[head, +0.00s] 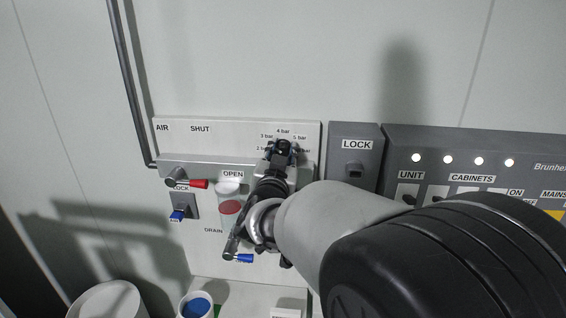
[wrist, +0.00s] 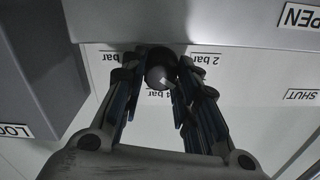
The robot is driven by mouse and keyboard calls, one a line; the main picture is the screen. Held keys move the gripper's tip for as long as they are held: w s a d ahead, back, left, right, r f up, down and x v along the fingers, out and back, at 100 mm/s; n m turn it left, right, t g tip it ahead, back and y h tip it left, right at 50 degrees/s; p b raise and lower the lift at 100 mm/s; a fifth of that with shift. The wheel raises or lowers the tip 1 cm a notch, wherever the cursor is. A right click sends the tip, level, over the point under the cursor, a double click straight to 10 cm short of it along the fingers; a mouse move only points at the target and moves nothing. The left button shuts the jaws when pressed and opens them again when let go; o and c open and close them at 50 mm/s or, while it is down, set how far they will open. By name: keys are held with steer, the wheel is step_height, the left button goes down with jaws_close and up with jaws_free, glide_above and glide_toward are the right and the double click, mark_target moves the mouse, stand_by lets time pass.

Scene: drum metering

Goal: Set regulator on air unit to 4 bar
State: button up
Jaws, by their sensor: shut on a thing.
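The air unit panel (head: 225,130) is a light plate on the wall, marked AIR, SHUT and OPEN. Its regulator knob (wrist: 157,77) is a small round grey knob ringed by bar labels, with 4 bar at the top in the head view. My gripper (head: 282,149) is shut on the knob; in the wrist view its fingers (wrist: 160,92) stand either side of it. A pale mark shows on the knob, angled towards the partly hidden bar label below it in the wrist view. The fingers cover other labels, so I cannot tell the exact setting.
A red-handled lever (head: 192,183) lies left of the regulator, with a blue key (head: 178,215) and a blue drain handle (head: 240,258) below. A grey LOCK box (head: 355,165) and a control panel (head: 440,145) stand close on the right.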

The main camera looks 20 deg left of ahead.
steer(key=shift+m+b, duration=0.45)
steer(key=shift+m, duration=0.15)
steer(key=o, duration=1.1)
steer(key=shift+c, duration=0.2)
steer(key=v, duration=1.2)
